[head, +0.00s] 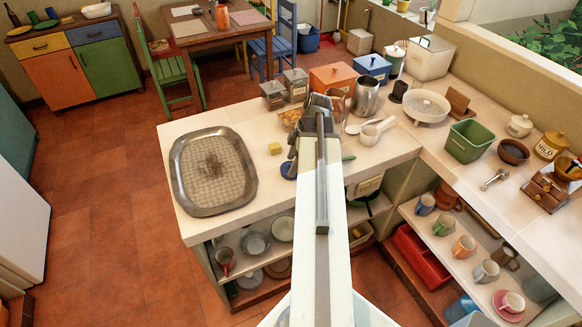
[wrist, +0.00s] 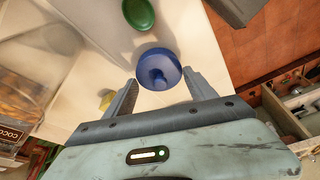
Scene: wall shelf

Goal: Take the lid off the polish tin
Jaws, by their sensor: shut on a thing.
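A blue round lid with a knob (wrist: 158,66) shows in the wrist view between the two fingers of my gripper (wrist: 160,77). The fingers are shut on its sides. I take it for the polish tin's lid; the tin's body is not clearly visible, and I cannot tell whether it is under the lid. In the head view a small part of the blue thing (head: 288,171) shows on the white counter, left of my arm. My arm hides much of this spot in that view.
A green round thing (wrist: 138,13) lies near the lid. A yellow block (head: 274,148) and a large metal tray (head: 188,204) are to the left on the counter (head: 270,200). A white pan (head: 372,134), metal jug (head: 365,98) and glass jars (head: 273,92) stand close by.

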